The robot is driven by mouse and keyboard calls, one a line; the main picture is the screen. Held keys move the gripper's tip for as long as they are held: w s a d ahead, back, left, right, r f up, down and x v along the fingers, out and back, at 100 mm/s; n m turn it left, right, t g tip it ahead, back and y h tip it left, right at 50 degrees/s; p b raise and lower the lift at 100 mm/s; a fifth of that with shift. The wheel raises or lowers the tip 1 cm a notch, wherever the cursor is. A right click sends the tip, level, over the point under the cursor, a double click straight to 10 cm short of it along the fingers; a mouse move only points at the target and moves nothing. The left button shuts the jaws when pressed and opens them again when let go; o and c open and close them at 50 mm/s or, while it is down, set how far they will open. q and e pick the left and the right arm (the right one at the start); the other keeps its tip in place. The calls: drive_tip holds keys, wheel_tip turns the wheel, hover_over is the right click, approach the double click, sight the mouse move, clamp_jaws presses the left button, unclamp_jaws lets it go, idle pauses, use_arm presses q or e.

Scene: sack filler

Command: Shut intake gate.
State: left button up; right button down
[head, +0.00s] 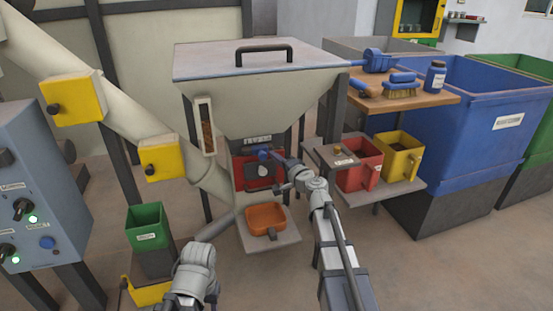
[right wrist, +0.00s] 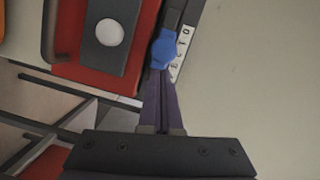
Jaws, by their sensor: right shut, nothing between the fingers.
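The intake gate area is a red panel (head: 241,172) under the hopper, with a dark plate (right wrist: 107,35) bearing a pale round disc. A blue knob (head: 264,154) sits at its upper edge, beside a small marked scale (right wrist: 184,45) in the right wrist view. My right gripper (head: 279,160) is at the gate, its fingers shut with nothing between them. In the right wrist view the fingertips (right wrist: 160,77) are right at the blue knob (right wrist: 163,50); I cannot tell whether they touch.
The hopper (head: 255,85) stands above. An orange scoop (head: 265,218) lies on a grey ledge below the gate. To the right are a shelf with red (head: 360,165) and yellow (head: 398,157) containers and a wooden shelf (head: 407,99) with tools. A control box (head: 35,190) is left.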

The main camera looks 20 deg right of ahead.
sight(254, 152)
drive_tip(key=a, duration=0.4)
drive_tip(key=shift+s+a, duration=0.1)
drive_tip(key=shift+a, duration=0.3)
